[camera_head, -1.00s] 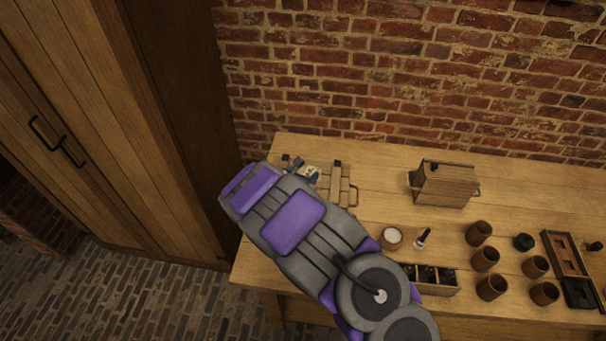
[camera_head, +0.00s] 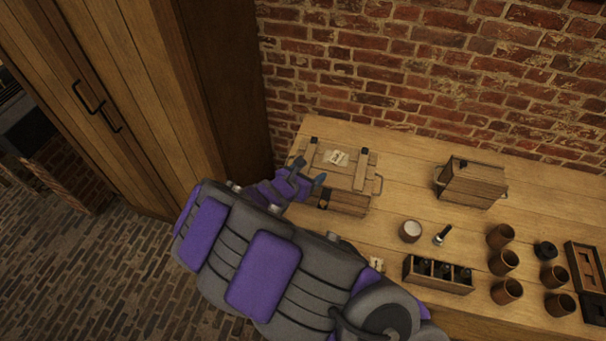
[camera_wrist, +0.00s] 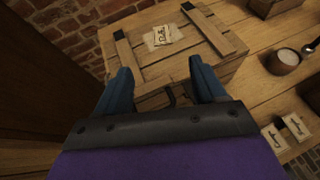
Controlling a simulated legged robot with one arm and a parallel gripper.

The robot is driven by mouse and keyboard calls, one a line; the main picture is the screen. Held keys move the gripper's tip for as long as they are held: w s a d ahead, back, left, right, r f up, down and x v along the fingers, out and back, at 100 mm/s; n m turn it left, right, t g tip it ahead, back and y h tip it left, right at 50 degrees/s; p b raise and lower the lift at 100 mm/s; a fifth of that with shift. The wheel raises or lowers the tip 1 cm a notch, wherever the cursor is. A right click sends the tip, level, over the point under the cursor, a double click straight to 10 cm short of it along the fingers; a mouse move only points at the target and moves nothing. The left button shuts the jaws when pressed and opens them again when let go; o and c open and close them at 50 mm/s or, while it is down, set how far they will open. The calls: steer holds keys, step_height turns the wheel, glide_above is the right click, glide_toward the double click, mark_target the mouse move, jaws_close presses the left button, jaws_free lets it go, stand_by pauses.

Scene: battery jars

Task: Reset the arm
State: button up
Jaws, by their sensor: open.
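My gripper (camera_head: 308,173) is open and empty, held in front of a closed wooden chest at the left end of the table. In the wrist view its two blue fingers stand apart, and my gripper (camera_wrist: 160,88) faces the front of the wooden chest (camera_wrist: 178,45). A dark latch shows on the chest front between the fingers. In the head view the wooden chest (camera_head: 345,175) has a paper label on its lid, dark-tipped straps and a side handle. My arm hides part of the table's front left.
The wooden table (camera_head: 400,150) also holds a smaller wooden box (camera_head: 471,183), a white-filled jar (camera_head: 410,230), a brush-like tool (camera_head: 442,235), a bottle rack (camera_head: 438,273), several brown cups (camera_head: 500,237) and a dark tray (camera_head: 583,270). A tall wooden cabinet (camera_head: 150,90) stands at the left.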

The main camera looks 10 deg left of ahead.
steer(key=shift+v, duration=1.45)
steer(key=w+d+r+m+g+h, duration=0.1)
steer(key=d+r+m+h, duration=0.1)
steer(key=d+r+m, duration=0.35)
steer(key=d+r+m+g+h, duration=0.1)
steer(key=d+r+m+h, duration=0.15)
steer(key=d, duration=0.65)
steer(key=s+d+r+m+g+h+b, duration=0.1)
steer(key=s+d+r+m+g, duration=0.15)
steer(key=s+d+m, duration=0.4)
steer(key=s+d+r+m+g+b, duration=0.15)
steer(key=d+m+g, duration=0.25)
steer(key=d, duration=0.5)
steer(key=s+d+m+g+y, duration=0.4)
steer(key=s+m, duration=0.3)
steer(key=s, duration=0.6)
steer(key=s+a+m+y+b, duration=0.1)
steer(key=s+a+m+y, duration=0.2)
steer(key=s, duration=0.4)
steer(key=s+a+m+g+y+b, duration=0.1)
steer(key=s+a+m+y, duration=0.2)
steer(key=s, duration=0.4)
steer(key=shift+a+r, duration=0.3)
